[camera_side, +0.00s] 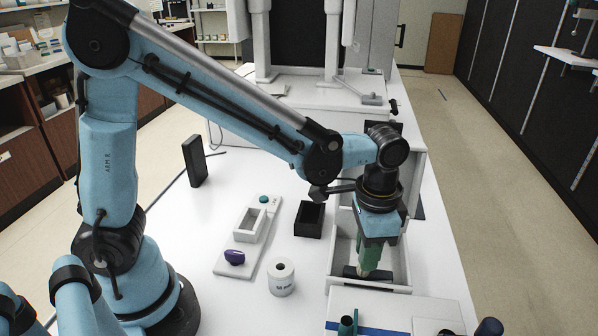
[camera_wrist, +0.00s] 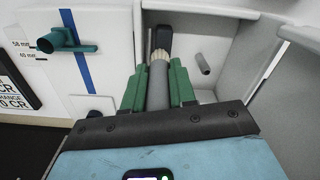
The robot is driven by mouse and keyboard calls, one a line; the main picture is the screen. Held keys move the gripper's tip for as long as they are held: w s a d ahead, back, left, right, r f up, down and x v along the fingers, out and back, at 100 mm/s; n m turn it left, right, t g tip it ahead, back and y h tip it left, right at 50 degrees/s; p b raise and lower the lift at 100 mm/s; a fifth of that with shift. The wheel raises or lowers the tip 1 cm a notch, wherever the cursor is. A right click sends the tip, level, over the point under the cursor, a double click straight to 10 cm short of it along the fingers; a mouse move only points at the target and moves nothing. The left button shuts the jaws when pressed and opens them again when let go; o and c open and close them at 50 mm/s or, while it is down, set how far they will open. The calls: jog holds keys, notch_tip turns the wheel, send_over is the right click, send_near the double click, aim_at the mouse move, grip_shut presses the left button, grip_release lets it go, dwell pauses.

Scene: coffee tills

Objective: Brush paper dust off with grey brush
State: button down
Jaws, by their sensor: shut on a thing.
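My gripper (camera_side: 371,268) reaches down into an open white housing (camera_side: 406,262) on the right side of the table. In the wrist view, its green fingers (camera_wrist: 158,88) are shut on the grey brush (camera_wrist: 157,88), with the handle between them. The brush's pale bristles (camera_wrist: 160,58) point away from me, at or close to a dark block (camera_wrist: 164,36) inside the housing; whether they touch it I cannot tell. The side view shows a black bar (camera_side: 352,272) low in the housing by the fingertips. The brush is largely hidden there, and no paper dust is distinguishable.
A blue-striped white panel (camera_side: 392,331) with a teal knob (camera_side: 346,326) lies in front. Housing walls are close around my gripper.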

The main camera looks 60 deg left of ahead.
jog(key=shift+s+a+r, duration=0.15)
jog(key=shift+s+a, duration=0.9)
jog(key=shift+a, duration=0.05)
notch_tip(320, 180, up, 8)
